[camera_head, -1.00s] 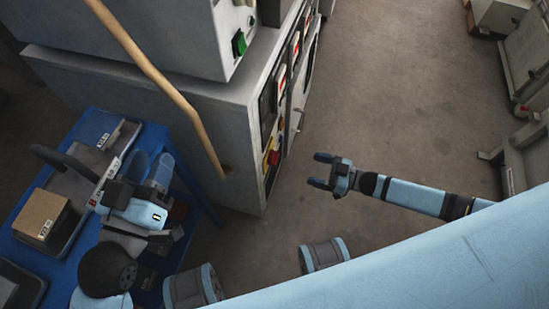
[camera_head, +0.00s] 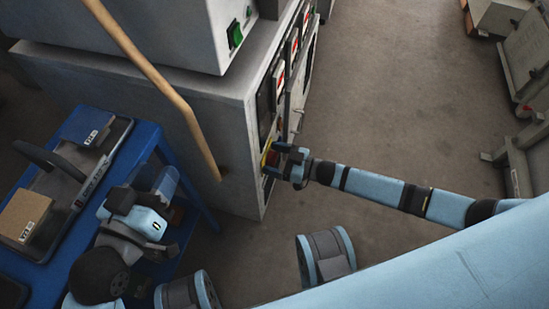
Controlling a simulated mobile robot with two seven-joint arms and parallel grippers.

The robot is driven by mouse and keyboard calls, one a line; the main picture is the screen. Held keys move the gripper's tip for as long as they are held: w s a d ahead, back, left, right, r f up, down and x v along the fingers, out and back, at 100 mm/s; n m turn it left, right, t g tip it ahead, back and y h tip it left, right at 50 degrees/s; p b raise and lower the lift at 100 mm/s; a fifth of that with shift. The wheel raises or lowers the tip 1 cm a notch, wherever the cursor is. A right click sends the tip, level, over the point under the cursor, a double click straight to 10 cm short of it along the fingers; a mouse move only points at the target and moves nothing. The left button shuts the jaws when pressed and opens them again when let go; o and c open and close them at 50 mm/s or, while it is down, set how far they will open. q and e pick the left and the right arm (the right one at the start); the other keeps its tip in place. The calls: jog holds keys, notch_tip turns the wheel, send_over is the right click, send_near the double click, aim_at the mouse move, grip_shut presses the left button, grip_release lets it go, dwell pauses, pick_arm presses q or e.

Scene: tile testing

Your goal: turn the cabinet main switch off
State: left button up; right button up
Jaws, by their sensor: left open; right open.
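The grey cabinet (camera_head: 228,130) stands at centre left. The main switch (camera_head: 265,157), a yellow plate with a red knob, is low on its right-facing front panel. It is largely hidden by my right gripper (camera_head: 272,160), which is open with its fingers at the switch, one on each side of the red part. I cannot tell whether the fingers touch the knob or which way the knob is turned. My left gripper (camera_head: 156,183) is open and empty over the right edge of the blue table.
The blue table (camera_head: 152,138) at left holds trays and a brown box (camera_head: 24,214). A wooden pole (camera_head: 155,75) slants past the cabinet's near side. Another machine with a green switch (camera_head: 235,34) sits on the cabinet. Equipment (camera_head: 525,150) stands at far right. The floor between is clear.

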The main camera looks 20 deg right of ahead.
jog(key=c, duration=0.9)
jog(key=shift+c, duration=0.2)
